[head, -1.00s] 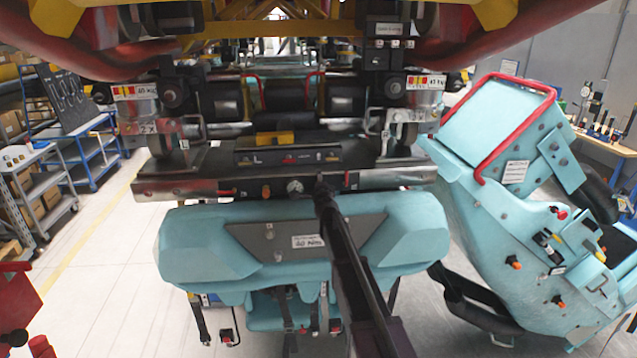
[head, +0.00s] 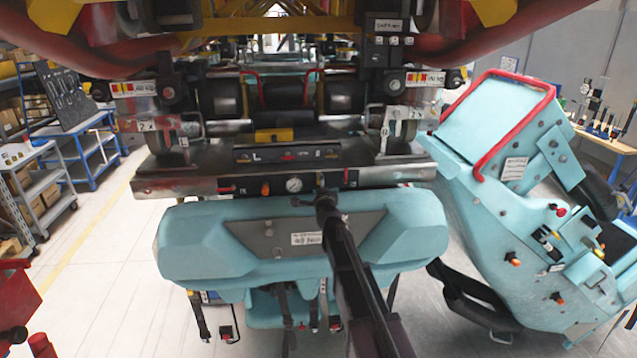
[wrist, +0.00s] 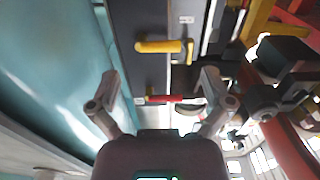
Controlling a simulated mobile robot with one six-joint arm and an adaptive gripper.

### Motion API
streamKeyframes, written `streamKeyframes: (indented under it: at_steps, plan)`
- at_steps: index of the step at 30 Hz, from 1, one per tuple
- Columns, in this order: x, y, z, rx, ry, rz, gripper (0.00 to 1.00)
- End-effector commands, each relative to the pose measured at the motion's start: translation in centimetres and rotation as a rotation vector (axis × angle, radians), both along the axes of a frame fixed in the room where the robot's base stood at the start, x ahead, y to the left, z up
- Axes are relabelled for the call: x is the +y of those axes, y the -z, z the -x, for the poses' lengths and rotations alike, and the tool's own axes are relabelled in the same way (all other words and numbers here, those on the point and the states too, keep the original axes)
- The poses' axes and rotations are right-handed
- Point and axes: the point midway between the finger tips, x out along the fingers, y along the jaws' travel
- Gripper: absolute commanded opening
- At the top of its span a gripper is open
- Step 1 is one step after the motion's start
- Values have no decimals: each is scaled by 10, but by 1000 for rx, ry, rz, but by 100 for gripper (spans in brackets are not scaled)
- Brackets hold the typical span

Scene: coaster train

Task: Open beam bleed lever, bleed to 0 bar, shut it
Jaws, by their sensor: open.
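The steel beam (head: 200,188) runs across the middle of the head view, with a dark strip of controls on its front. The strip carries a round white-faced gauge (head: 293,184) and an orange lever (head: 266,188) left of it. The gauge reading is too small to tell. My gripper (head: 325,205) is in front of the beam, just right of and below the gauge. In the wrist view my gripper (wrist: 160,77) is open and empty. A yellow handle (wrist: 158,47) lies ahead of the fingers, and a red handle (wrist: 163,99) shows between them. Which one is the bleed lever I cannot tell.
A teal padded seat part (head: 200,245) hangs below the beam. A large teal seat with a red bar (head: 515,130) stands tilted at the right. Red and yellow structure (head: 280,25) hangs overhead. Shelves and a trolley (head: 30,180) stand left, beside clear floor.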

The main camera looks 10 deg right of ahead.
Motion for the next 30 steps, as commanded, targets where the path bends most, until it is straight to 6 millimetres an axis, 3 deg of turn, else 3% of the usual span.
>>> streamKeyframes:
  at_steps: [3,12,30]
  plan:
    - [0,0,24,0,0,0,100]
    - [0,0,56,0,0,1,100]
    - [1,2,61,0,-7,8,100]
